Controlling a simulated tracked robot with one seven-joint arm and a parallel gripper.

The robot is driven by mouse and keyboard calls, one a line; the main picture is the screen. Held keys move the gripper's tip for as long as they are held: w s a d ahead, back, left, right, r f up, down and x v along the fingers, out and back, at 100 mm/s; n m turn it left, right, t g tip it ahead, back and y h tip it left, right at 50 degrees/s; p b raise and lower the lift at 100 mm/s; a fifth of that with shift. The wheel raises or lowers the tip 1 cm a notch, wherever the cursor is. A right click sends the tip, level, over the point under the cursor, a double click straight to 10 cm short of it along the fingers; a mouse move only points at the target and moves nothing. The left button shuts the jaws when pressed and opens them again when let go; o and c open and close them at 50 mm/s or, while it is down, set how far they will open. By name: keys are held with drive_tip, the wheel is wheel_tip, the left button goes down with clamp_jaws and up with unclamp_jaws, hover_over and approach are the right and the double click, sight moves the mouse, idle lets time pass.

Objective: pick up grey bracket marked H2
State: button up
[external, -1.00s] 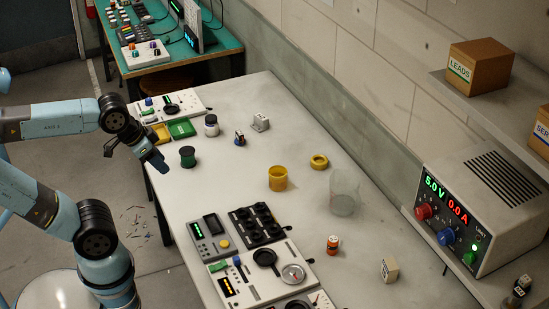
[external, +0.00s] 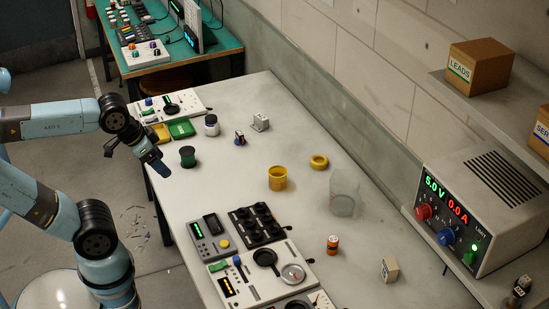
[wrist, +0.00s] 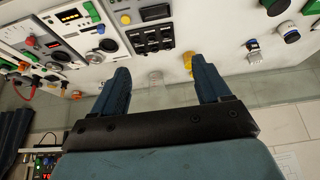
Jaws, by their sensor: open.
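A small light-grey bracket-like block (external: 261,122) stands on the bench near its far end, close to the wall side. It seems to show in the wrist view as a pale block (wrist: 255,57) at the upper right. No H2 mark is readable on it. My gripper (external: 155,162) is at the bench's left edge, well to the left of the block and apart from it. In the wrist view my gripper (wrist: 160,72) has its two dark-blue fingers spread wide, with nothing held between them.
A yellow cup (external: 278,178) and clear beaker (external: 345,191) stand mid-bench. Instrument panels (external: 257,272) fill the near left side.

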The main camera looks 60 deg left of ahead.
drive_tip(key=shift+o, duration=1.4)
